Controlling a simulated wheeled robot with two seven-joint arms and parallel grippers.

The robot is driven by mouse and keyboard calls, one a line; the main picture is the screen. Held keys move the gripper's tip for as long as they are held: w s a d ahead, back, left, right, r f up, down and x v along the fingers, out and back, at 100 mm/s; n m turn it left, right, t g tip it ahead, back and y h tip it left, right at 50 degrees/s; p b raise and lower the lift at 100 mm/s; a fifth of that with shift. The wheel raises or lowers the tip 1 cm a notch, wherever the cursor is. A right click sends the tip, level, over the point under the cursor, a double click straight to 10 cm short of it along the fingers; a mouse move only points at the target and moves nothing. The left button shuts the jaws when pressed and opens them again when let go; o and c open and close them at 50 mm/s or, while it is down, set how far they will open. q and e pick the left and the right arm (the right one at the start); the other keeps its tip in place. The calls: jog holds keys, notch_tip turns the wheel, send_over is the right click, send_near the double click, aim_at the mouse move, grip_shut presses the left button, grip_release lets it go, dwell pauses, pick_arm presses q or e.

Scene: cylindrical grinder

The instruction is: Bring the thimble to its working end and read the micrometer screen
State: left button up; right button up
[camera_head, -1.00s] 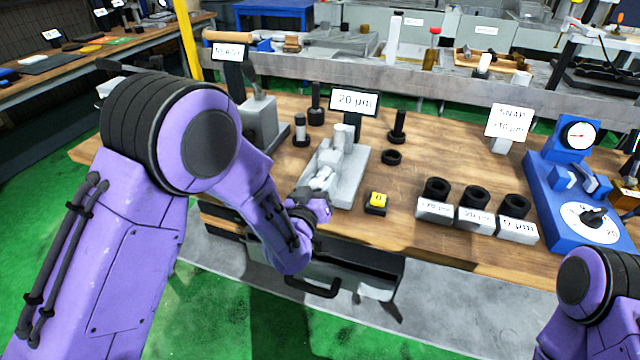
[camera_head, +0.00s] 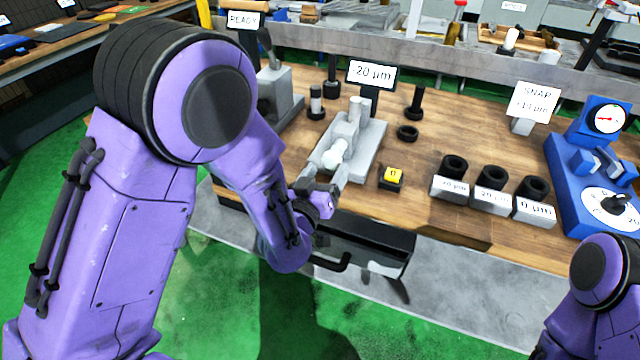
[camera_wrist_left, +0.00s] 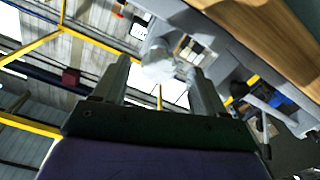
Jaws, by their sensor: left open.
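The micrometer (camera_head: 369,140) is a pale grey fixture on the wooden bench in the head view. Its thimble (camera_head: 335,158) is the light rounded end facing me. The micrometer screen (camera_head: 371,74) stands behind it and appears to read -20 µm. My left gripper (camera_head: 337,182) is just in front of the thimble, at the bench's front edge. In the left wrist view its two fingers (camera_wrist_left: 160,92) are apart, with a pale rounded part, apparently the thimble, beyond and between their tips. It looks empty. My right gripper is out of view; only part of that arm shows.
A yellow-topped button (camera_head: 392,174) sits right of the micrometer. Several black posts and a ring (camera_head: 407,133) stand nearby. Three labelled blocks with black rings (camera_head: 491,189) are further right, beside a blue dial gauge (camera_head: 603,180). A SNAP sign (camera_head: 535,101) stands behind them.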

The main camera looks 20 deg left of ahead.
pick_arm(q)
jog(key=s, duration=0.5)
jog(key=shift+f, duration=0.1)
dwell(0.9)
jog(key=s+a+f+n+g+y, duration=0.1)
jog(key=s+a+f+g, duration=0.25)
jog(key=f, duration=0.45)
jog(key=s+a+f+n+g+y, duration=0.1)
jog(key=s+a+f+g, duration=0.25)
jog(key=f, duration=0.55)
jog(key=s+a+f+g+y, duration=0.1)
jog(key=s+a+f+g, duration=0.2)
jog(key=s+f, duration=0.4)
jog(key=s+a+f+n+g+y, duration=0.1)
jog(key=s+a+f+g, duration=0.2)
jog(key=s+f, duration=0.4)
jog(key=s+g, duration=0.1)
jog(key=s, duration=0.5)
jog(key=shift+f+n+g, duration=0.15)
jog(key=shift+n+g, duration=0.15)
jog(key=shift+g, duration=0.1)
jog(key=shift+a, duration=0.1)
